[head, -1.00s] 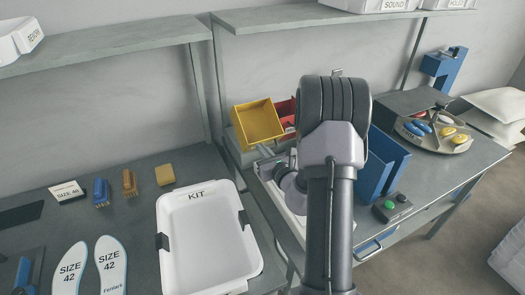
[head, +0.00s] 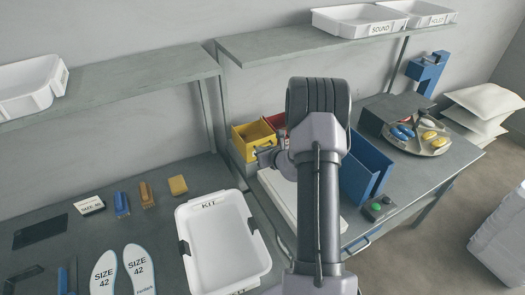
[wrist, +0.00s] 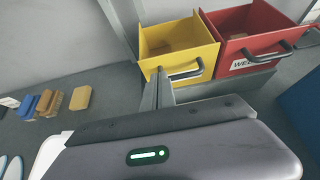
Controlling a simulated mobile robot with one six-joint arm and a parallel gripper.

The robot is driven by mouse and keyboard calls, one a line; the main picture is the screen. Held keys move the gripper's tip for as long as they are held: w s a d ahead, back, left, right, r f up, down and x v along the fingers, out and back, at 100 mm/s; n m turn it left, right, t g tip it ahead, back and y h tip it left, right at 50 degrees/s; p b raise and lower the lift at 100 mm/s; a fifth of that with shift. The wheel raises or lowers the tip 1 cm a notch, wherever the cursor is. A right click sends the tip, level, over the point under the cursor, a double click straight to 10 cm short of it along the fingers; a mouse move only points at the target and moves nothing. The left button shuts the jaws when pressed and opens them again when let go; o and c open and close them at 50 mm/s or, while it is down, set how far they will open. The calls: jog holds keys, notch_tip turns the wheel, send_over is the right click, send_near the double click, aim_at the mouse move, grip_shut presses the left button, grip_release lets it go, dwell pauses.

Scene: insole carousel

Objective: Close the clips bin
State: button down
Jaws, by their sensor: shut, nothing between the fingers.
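The yellow bin (head: 254,136) sits at the back of the right bench, and its open top and handle show in the wrist view (wrist: 180,48). No clips label is readable on it. The red bin (wrist: 258,38) stands right beside it, with a label beginning "WE"; it is mostly hidden behind my arm in the head view (head: 276,121). My gripper (wrist: 160,76) is shut and empty, its fingertips in front of the yellow bin's front face, near the left end of the handle. I cannot tell whether they touch. In the head view my gripper (head: 264,152) is partly hidden by my arm.
A white KIT tray (head: 186,262) lies on the left bench near insoles (head: 137,268) and brushes (head: 121,204). A shelf (head: 290,43) runs above.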

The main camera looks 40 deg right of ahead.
aim_at(254, 142)
jog(key=shift+w+d+r, duration=0.15)
jog(key=shift+w+r, duration=0.15)
jog(key=shift+w, duration=0.05)
jog(key=shift+w+d, duration=0.1)
jog(key=shift+w, duration=0.5)
jog(key=shift+w+d+r, duration=0.2)
jog(key=shift+w, duration=0.45)
